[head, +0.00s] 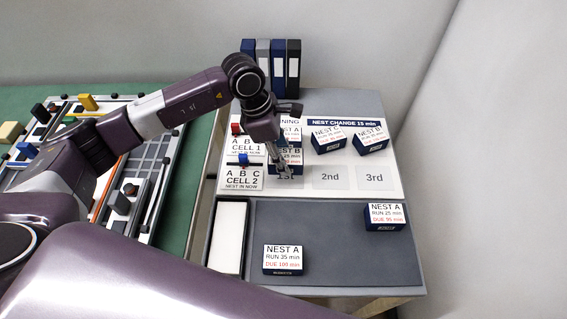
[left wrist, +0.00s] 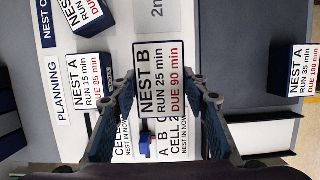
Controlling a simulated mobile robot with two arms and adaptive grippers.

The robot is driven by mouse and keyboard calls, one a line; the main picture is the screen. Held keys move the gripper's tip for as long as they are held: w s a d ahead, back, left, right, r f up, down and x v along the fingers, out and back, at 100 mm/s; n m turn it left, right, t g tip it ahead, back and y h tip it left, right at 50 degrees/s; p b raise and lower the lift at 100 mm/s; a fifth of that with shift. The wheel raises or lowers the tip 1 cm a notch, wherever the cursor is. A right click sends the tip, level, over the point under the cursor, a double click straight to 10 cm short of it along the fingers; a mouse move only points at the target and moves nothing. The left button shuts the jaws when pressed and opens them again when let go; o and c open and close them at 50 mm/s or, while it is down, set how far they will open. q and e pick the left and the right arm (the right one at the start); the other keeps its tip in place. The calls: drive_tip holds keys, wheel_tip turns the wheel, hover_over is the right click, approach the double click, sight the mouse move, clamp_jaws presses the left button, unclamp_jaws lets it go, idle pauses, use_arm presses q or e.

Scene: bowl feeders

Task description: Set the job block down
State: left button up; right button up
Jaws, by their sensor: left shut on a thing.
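My left gripper (head: 283,163) is shut on a job block (left wrist: 159,78) labelled NEST B, RUN 25 min, DUE 90 min. In the left wrist view the block sits between the two fingers, label facing the camera. In the head view the held block (head: 292,155) is at the 1st space (head: 287,177) of the white planning board (head: 345,193), partly hidden by the fingers. I cannot tell whether it touches the board. The 2nd space (head: 330,178) and 3rd space (head: 374,178) are empty. My right gripper is not in view.
Behind stand a NEST A block (left wrist: 91,80) and two more blocks (head: 327,138) (head: 370,136). CELL 1 (head: 246,146) and CELL 2 (head: 242,178) cards lie left. Two NEST A blocks (head: 283,260) (head: 385,217) rest on the grey mat (head: 330,235), otherwise clear.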

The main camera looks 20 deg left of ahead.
use_arm(q)
wheel_tip(320, 180, down, 4)
drive_tip(key=shift+f+p, duration=0.1)
drive_tip(key=shift+p, duration=0.35)
drive_tip(key=shift+f, duration=0.2)
drive_tip(key=o, duration=1.2)
drive_tip(key=shift+o, duration=0.2)
drive_tip(key=shift+r, duration=0.2)
drive_tip(key=shift+a+r, duration=0.15)
drive_tip(key=shift+r, duration=0.1)
drive_tip(key=b+v, duration=0.3)
drive_tip(key=v, duration=0.8)
drive_tip(key=shift+a+r, duration=0.1)
drive_tip(key=shift+r, duration=0.1)
drive_tip(key=shift+s+f, duration=0.1)
